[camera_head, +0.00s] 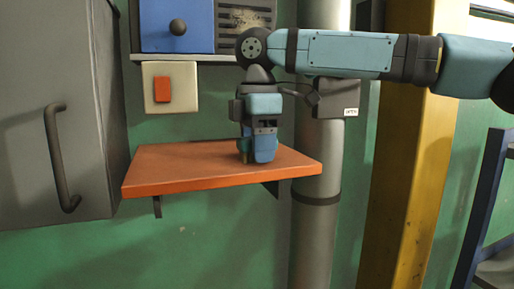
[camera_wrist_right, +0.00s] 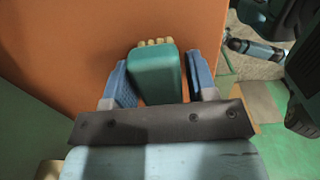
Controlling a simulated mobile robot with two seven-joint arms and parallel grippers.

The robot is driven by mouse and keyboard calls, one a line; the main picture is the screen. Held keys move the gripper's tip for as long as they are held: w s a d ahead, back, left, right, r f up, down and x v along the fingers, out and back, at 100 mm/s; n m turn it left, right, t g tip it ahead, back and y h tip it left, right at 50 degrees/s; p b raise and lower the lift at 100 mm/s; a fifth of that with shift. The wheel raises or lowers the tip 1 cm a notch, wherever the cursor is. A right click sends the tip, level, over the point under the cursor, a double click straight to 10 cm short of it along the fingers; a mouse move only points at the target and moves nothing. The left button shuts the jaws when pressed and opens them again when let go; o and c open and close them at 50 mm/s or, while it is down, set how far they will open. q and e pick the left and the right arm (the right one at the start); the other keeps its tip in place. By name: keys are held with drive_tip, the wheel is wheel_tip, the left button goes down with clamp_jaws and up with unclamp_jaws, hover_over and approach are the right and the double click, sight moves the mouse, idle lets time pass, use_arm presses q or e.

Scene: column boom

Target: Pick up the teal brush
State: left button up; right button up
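The teal brush (camera_wrist_right: 155,76) stands out against the orange shelf in the right wrist view, with pale bristles at its far end. My right gripper (camera_wrist_right: 160,80) has one blue finger on each side of it, with narrow gaps showing between fingers and brush. In the head view my right gripper (camera_head: 256,150) points down at the shelf, and only a sliver of the brush (camera_head: 243,147) shows beside the fingers. My left gripper is in neither view.
The orange shelf (camera_head: 165,172) is otherwise bare, with free room to the left. A grey cabinet (camera_head: 60,120) with a handle stands at left. A grey column (camera_head: 318,225) and a yellow post (camera_head: 420,180) stand at right. A switch (camera_head: 162,89) is on the wall above.

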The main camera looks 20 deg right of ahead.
drive_tip(key=c, duration=0.6)
drive_tip(key=shift+r, duration=0.15)
wheel_tip(320, 180, up, 20)
drive_tip(key=shift+f, duration=0.15)
drive_tip(key=shift+w, duration=0.1)
drive_tip(key=shift+o, duration=0.7)
